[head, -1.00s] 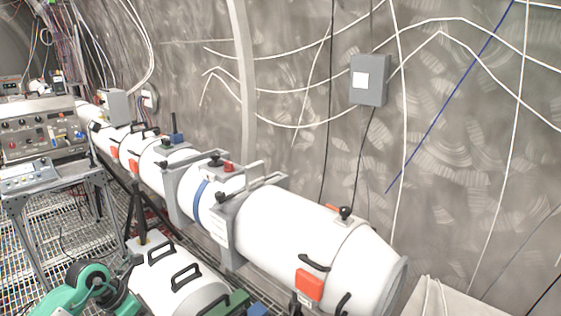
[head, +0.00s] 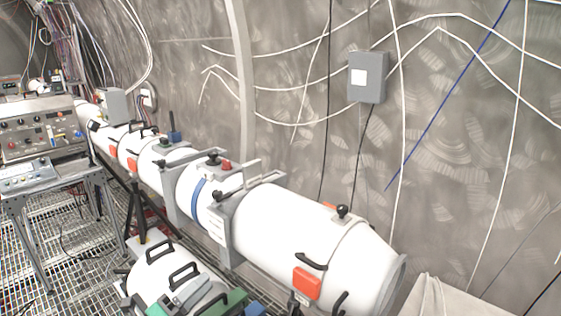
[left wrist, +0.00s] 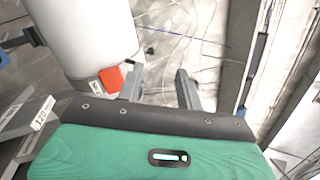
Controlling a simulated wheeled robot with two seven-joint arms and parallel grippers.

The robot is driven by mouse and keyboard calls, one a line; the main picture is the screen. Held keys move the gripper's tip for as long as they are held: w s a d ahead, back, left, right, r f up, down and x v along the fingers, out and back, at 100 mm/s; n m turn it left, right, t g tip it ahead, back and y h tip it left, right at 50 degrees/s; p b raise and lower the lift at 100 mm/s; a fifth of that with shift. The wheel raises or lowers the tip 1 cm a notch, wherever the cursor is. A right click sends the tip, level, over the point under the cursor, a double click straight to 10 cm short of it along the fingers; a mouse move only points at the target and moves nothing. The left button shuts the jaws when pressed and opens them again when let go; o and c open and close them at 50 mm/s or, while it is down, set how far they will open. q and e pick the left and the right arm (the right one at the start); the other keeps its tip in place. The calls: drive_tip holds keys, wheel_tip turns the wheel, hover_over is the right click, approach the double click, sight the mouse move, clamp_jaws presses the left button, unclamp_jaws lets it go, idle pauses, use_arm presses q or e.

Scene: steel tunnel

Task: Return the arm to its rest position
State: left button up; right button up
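My left gripper (left wrist: 158,88) shows in the left wrist view, with its green wrist body (left wrist: 158,155) and dark band below. Its two grey fingers stand apart and nothing shows between them. In the head view, grey parts low over the front white cylinder look like the left gripper (head: 186,292), though small and hard to make out. Most of my left arm is outside the head view. My right gripper is in neither view.
A long white beam pipe (head: 290,230) with an orange label (head: 306,283) runs along the wall. A shorter white cylinder (head: 150,283) with black handles lies in front. An instrument cart (head: 45,182) stands left on grating. A grey box (head: 367,77) hangs on the wall.

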use_arm(q)
drive_tip(key=s+a+f+n+y, duration=0.3)
drive_tip(key=a+f+n+y, duration=0.2)
drive_tip(key=n+y, duration=0.45)
drive_tip(key=s+a+f+n+y, duration=0.3)
drive_tip(key=a+f+n+y, duration=0.3)
drive_tip(key=n, duration=0.7)
drive_tip(key=s+d+f+n+g+h, duration=0.1)
drive_tip(key=s+d+f+n+g, duration=0.1)
drive_tip(key=s+f+g, duration=0.35)
drive_tip(key=s+d+f+n+g, duration=0.1)
drive_tip(key=s+f+n+g, duration=0.15)
drive_tip(key=s, duration=0.65)
drive_tip(key=s+d+f+n+g+h, duration=0.1)
drive_tip(key=s+d+f+g, duration=0.2)
drive_tip(key=s, duration=0.4)
wheel_tip(320, 180, down, 31)
drive_tip(key=g, duration=0.3)
drive_tip(key=s+a+f, duration=0.2)
drive_tip(key=s+f, duration=0.8)
drive_tip(key=s+a+f+g, duration=0.1)
drive_tip(key=s+a+f, duration=0.1)
drive_tip(key=s+f, duration=0.8)
